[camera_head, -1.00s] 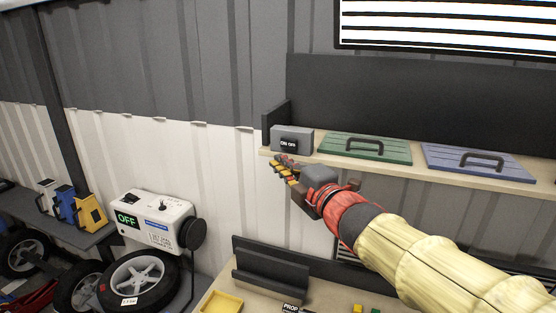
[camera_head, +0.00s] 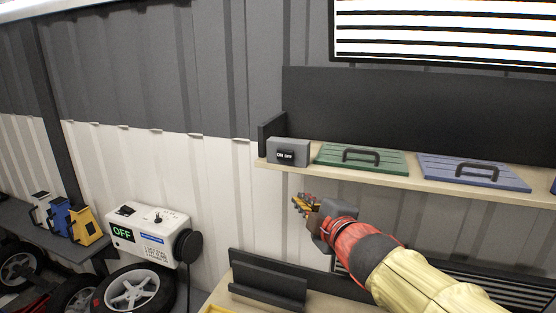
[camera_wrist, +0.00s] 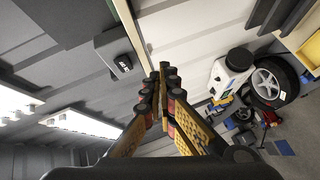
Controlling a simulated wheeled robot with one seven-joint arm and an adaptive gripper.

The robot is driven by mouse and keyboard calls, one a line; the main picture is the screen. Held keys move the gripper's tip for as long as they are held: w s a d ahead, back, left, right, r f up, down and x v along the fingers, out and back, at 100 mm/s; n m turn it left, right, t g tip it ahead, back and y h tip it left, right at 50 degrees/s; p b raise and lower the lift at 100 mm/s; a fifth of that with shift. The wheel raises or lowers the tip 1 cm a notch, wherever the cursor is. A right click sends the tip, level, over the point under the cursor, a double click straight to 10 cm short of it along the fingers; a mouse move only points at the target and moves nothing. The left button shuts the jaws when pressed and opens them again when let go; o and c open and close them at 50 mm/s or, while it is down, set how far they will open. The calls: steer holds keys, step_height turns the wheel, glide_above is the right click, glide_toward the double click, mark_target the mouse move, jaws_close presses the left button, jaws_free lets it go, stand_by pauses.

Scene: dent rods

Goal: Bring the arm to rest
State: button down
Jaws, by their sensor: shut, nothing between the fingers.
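My gripper (camera_head: 303,203) is shut and empty, held in the air below the front edge of the wall shelf in the head view. My red and cream arm reaches to it from the lower right. In the wrist view my gripper (camera_wrist: 164,72) shows its two fingers meeting at the tips, with nothing between them.
The shelf (camera_head: 415,182) holds a grey ON/OFF box (camera_head: 288,151), a green lid (camera_head: 360,158) and a blue lid (camera_head: 474,171). A white machine (camera_head: 150,232) reading OFF stands left, near wheels (camera_head: 134,294). A dark rack (camera_head: 268,287) stands on the bench below.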

steer(key=s+d+f+m+g+h+b, duration=0.25)
steer(key=s+d+f+m, duration=0.3)
steer(key=f, duration=0.35)
steer(key=s+d+f+m+g+h+b, duration=0.25)
steer(key=s+d+f+m, duration=0.3)
steer(key=f, duration=0.35)
steer(key=s+d+f+m+g+b, duration=0.1)
steer(key=s+f+m+g+b, duration=0.3)
steer(key=s+f+b, duration=0.9)
steer(key=s+f+m, duration=0.3)
steer(key=s+f, duration=0.2)
steer(key=f, duration=0.1)
steer(key=shift+s+d+g, duration=0.15)
steer(key=shift+s+g, duration=0.15)
